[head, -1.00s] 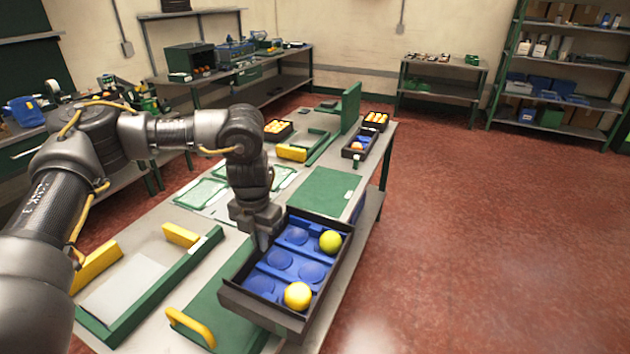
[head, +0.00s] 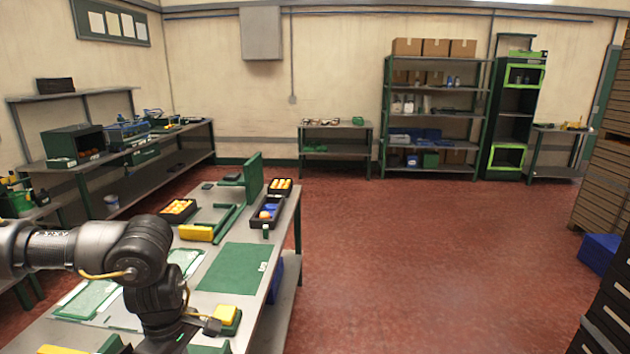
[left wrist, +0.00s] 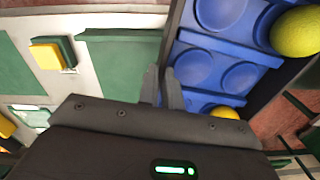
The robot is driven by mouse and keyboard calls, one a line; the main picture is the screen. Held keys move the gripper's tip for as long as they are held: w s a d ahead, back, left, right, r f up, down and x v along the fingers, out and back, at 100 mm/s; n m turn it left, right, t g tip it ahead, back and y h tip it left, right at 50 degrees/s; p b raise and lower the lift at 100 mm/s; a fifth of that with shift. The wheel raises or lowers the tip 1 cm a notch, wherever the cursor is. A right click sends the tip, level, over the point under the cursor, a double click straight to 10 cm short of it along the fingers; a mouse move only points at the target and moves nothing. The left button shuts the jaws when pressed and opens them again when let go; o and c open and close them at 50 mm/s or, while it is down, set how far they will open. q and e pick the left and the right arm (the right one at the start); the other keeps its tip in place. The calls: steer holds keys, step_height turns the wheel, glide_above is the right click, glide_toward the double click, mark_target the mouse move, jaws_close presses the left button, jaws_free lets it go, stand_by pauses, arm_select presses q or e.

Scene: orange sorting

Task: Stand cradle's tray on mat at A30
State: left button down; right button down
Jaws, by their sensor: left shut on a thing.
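The tray (left wrist: 176,38), dark-walled with a blue dimpled insert, fills the right of the left wrist view and runs out of frame. It holds a yellow-green fruit (left wrist: 297,33) and a yellow fruit (left wrist: 224,112), partly hidden by my gripper. My left gripper (left wrist: 163,88) is shut on the tray's near wall. In the head view the tray is out of frame and only my arm shows at lower left. A green mat (head: 238,268) with a small white label lies on the bench; its writing is too small to read. My right gripper is not in view.
A yellow block on a green base (head: 226,316) sits near the bench's front. Beyond the mat stand an upright green panel (head: 253,174), a black tray of fruit (head: 267,211) and a yellow block (head: 196,233). The mat looks bare. Red floor is open at right.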

arm_select(q)
steer(key=s+m, duration=0.1)
steer(key=m, duration=0.1)
steer(key=s+d+m, duration=0.1)
steer(key=m, duration=0.2)
steer(key=s+d+m, duration=0.1)
steer(key=m, duration=0.2)
steer(key=shift+s+d+f, duration=0.1)
steer(key=shift+s, duration=0.05)
steer(key=s+m, duration=0.2)
steer(key=m, duration=0.1)
steer(key=s+d+m, duration=0.1)
steer(key=s+m, duration=0.1)
steer(key=m, duration=0.1)
steer(key=shift+s, duration=0.1)
steer(key=shift+s+r+m, duration=0.25)
steer(key=shift+s+m, duration=0.15)
steer(key=shift+s, duration=0.15)
steer(key=shift+w+r, duration=0.2)
steer(key=shift+r, duration=0.1)
steer(key=shift+f, duration=0.1)
steer(key=shift+a, duration=0.1)
